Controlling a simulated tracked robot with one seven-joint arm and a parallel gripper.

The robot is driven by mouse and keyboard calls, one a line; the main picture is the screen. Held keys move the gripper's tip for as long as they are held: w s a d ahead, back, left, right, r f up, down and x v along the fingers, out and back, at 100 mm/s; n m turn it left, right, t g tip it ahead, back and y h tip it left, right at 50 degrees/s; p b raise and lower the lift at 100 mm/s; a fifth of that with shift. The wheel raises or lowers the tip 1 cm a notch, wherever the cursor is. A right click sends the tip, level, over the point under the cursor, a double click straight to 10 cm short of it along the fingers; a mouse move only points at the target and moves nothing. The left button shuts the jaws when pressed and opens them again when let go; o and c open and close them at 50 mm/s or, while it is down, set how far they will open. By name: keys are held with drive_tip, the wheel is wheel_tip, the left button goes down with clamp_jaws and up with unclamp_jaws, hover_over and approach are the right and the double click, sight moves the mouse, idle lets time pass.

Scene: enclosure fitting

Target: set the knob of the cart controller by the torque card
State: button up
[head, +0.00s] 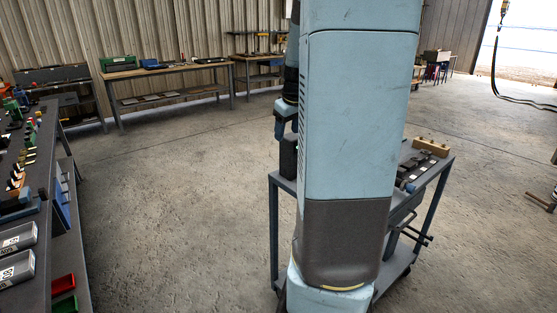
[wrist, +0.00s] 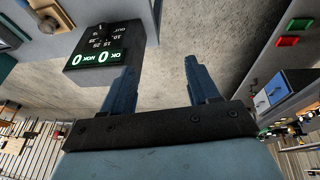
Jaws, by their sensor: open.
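The cart controller is a dark box (wrist: 105,45) at the upper left of the wrist view, seen upside down. Its lit green display reads 0 on both sides of OK and NOK, and white scale numbers are printed beside it. A small dark knob seems to sit by the scale, but its setting is too small to read. In the head view a dark box (head: 288,157), apparently the controller, stands at the cart's left edge. My gripper (wrist: 160,72) is open and empty, its fingers apart and clear of the controller. I cannot make out the torque card.
The cart (head: 434,172) carries a wooden block (head: 431,147) and dark items; my arm hides much of it. A crowded bench (head: 75,245) stands at left, with red (head: 63,284) and green bins. Long tables (head: 170,72) line the back wall. The floor between is clear.

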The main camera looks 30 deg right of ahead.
drive_tip(key=d+f, duration=0.3)
drive_tip(key=d, duration=0.5)
drive_tip(key=d+f, duration=0.3)
drive_tip(key=d, duration=0.4)
drive_tip(key=shift+t, duration=0.4)
drive_tip(key=x, duration=1.3)
drive_tip(key=shift+w+a+f, duration=0.1)
drive_tip(key=shift+f, duration=0.25)
drive_tip(key=c, duration=1)
drive_tip(key=shift+a+y, duration=0.15)
drive_tip(key=shift+y, duration=0.15)
drive_tip(key=shift+c, duration=0.2)
